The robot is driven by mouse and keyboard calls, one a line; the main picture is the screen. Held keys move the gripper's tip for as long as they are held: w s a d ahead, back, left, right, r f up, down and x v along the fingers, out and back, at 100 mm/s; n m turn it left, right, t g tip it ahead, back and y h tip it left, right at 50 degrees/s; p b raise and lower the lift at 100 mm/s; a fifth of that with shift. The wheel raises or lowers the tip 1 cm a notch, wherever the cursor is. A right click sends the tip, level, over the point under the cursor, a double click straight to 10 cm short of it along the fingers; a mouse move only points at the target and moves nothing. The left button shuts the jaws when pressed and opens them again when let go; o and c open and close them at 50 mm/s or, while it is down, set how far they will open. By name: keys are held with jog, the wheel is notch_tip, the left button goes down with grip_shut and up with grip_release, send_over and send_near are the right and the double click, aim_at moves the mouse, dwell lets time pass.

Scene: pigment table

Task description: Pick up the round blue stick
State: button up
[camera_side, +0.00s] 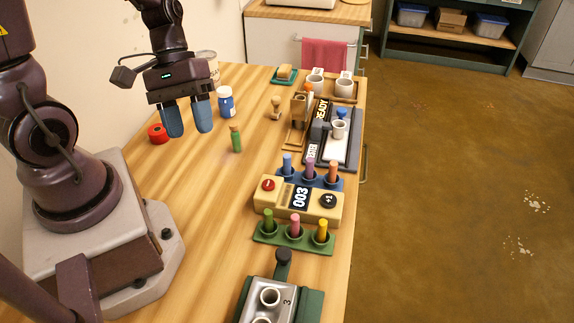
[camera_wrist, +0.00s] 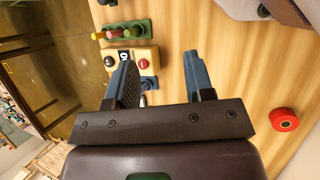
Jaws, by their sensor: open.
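The round blue stick (camera_side: 287,163) stands upright in the left hole of the blue rack (camera_side: 338,184), beside a purple stick (camera_side: 310,168) and an orange stick (camera_side: 333,171). My gripper (camera_side: 188,132) is open and empty above the table, to the left of the blue stick and well apart from it. In the wrist view my gripper (camera_wrist: 160,58) shows its two blue fingers spread. Part of the blue rack (camera_wrist: 150,83) shows there beside the left finger, and I cannot make out the blue stick.
A cream counter box (camera_side: 277,197) and a green rack (camera_side: 267,238) with green, pink and yellow sticks stand in front of the blue rack. A green bottle (camera_side: 236,141), a stamp (camera_side: 276,107) and a red roll (camera_side: 158,134) stand farther back. Bare wood lies left of the racks.

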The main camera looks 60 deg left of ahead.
notch_tip(320, 180, down, 4)
jog(key=d+n+t+h, duration=0.1)
jog(key=n+h, duration=0.3)
jog(key=n, duration=0.1)
jog(key=n+t+y, duration=0.3)
jog(key=n+t, duration=0.9)
jog(key=n, duration=0.4)
send_near(287, 156)
jog(key=x, duration=0.5)
jog(key=shift+s+a+f, duration=0.1)
jog(key=shift+f, duration=0.2)
jog(key=shift+x, duration=2.65)
jog(key=shift+r, duration=0.15)
grip_shut()
